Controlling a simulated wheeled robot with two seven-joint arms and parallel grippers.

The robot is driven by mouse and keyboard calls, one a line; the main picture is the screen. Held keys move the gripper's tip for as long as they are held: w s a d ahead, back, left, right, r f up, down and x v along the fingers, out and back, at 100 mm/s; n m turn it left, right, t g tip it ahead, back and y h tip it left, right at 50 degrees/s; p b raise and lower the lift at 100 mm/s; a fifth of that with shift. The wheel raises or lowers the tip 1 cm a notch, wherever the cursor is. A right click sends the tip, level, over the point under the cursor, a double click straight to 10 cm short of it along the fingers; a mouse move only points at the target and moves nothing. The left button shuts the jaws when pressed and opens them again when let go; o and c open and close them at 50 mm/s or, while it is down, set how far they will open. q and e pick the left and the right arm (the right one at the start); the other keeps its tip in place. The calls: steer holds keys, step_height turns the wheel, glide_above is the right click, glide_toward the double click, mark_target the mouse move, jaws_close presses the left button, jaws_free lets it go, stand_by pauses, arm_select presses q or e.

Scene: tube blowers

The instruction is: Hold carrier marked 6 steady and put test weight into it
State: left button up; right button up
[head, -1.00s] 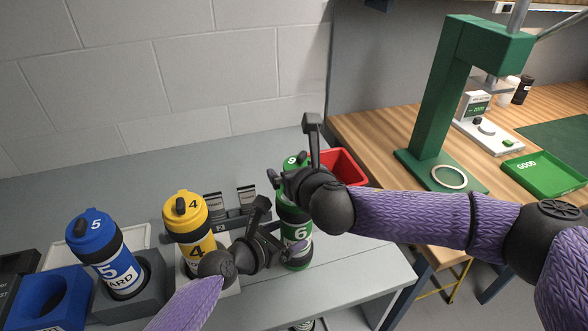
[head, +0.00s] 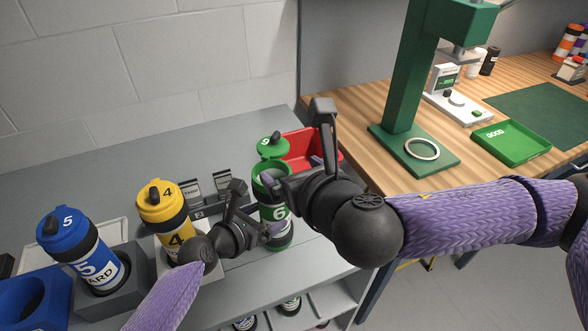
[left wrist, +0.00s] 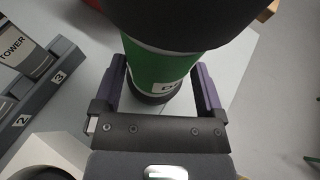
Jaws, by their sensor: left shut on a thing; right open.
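The carrier marked 6 (head: 279,213) is a green cylinder with a dark band, upright near the shelf's front right. Its green lid (head: 272,147) stands tilted back behind its open mouth. My left gripper (head: 262,229) is shut on the carrier from the left. The left wrist view shows the green body (left wrist: 160,70) between the fingers. My right gripper (head: 298,158) is open, with its fingers beside the carrier's mouth and in front of the red bin. I cannot make out a test weight; my right gripper hides part of the bin.
A yellow carrier marked 4 (head: 160,203) and a blue carrier marked 5 (head: 68,243) stand in holders to the left. The red bin (head: 300,143) is behind carrier 6. A green press (head: 404,80) and a green tray (head: 511,142) stand on the wooden bench at right.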

arm_select(q)
steer(key=o, duration=1.2)
